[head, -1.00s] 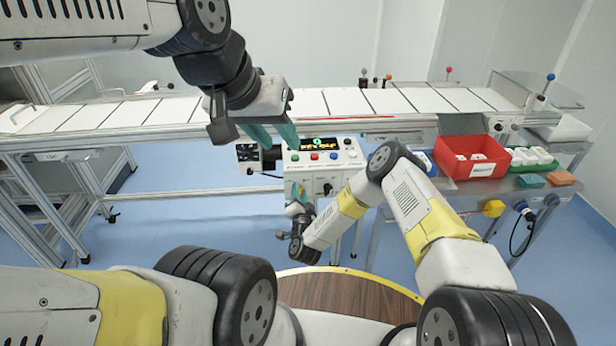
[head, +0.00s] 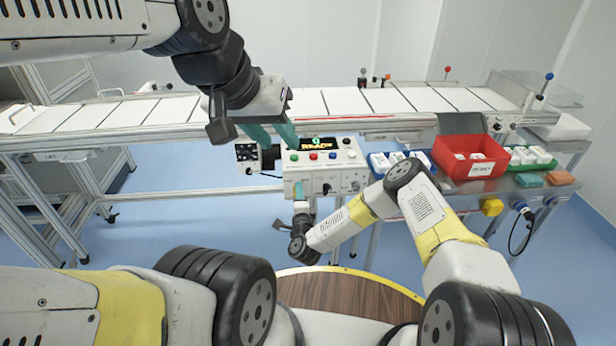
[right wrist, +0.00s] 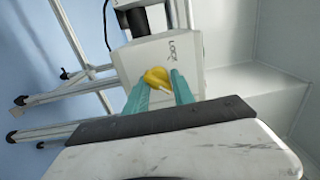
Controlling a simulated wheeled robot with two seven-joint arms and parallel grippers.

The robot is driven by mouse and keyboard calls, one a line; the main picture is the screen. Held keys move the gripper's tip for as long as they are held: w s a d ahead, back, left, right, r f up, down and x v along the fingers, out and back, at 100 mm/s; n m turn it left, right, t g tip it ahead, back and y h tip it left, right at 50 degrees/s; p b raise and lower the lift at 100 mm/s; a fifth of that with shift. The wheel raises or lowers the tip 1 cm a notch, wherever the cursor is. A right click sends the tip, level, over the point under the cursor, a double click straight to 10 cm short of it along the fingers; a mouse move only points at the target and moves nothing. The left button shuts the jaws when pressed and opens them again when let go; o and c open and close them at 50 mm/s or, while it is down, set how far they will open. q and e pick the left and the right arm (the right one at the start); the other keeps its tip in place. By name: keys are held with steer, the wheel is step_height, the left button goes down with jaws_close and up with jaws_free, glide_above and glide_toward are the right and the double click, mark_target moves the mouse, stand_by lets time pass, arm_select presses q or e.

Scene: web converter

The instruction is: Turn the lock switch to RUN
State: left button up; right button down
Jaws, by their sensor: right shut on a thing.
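The lock switch, a yellow knob (right wrist: 157,76) with a pale pointer line, sits on a white panel (right wrist: 190,55) marked LOCK in the right wrist view. My right gripper (right wrist: 161,88) is shut on the knob, one teal finger on each side. In the head view my right gripper (head: 299,192) is at the lower left front of the white control box (head: 345,160), and the knob cannot be made out there. RUN lettering is not legible. My left gripper (head: 275,134) hangs above the left of the box, its teal fingers apart and empty.
The box top carries coloured buttons and a lit display (head: 313,143). A conveyor (head: 160,113) runs behind. A side table at right holds a red bin (head: 450,160) and a blue tray with white items (head: 378,162). My right forearm crosses in front of the table.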

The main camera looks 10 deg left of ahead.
steer(key=shift+s+f, duration=0.15)
steer(key=shift+f, duration=0.15)
steer(key=c, duration=1.2)
jaws_free()
steer(key=shift+c, duration=0.2)
steer(key=shift+o, duration=0.7)
steer(key=shift+r, duration=0.15)
steer(key=v, duration=0.7)
steer(key=shift+s, duration=0.3)
steer(key=shift+d, duration=0.15)
